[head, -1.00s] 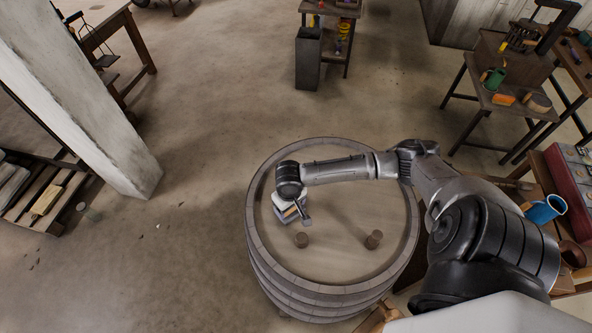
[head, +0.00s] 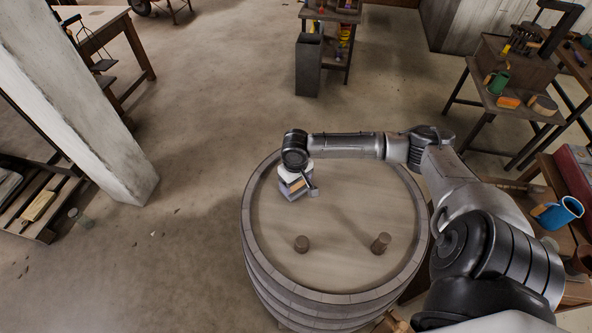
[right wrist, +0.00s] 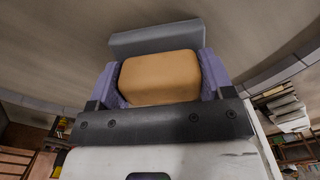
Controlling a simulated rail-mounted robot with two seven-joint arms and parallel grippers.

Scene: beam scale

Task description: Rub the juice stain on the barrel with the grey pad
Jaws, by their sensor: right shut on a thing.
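The barrel (head: 330,262) stands upright in front of me, its round pale top facing up. My right gripper (head: 296,188) is over the far left part of the top. In the right wrist view its two purple fingers (right wrist: 160,80) are shut on the tan block (right wrist: 160,76) of the grey pad. The grey slab (right wrist: 155,38) of the pad shows beyond the block, close to the barrel top. I cannot tell whether it touches. I cannot make out a juice stain on the visible top. My left gripper is not in view.
A bench with a blue mug (head: 560,212) is at the right. A pale pillar (head: 90,120) stands at the left.

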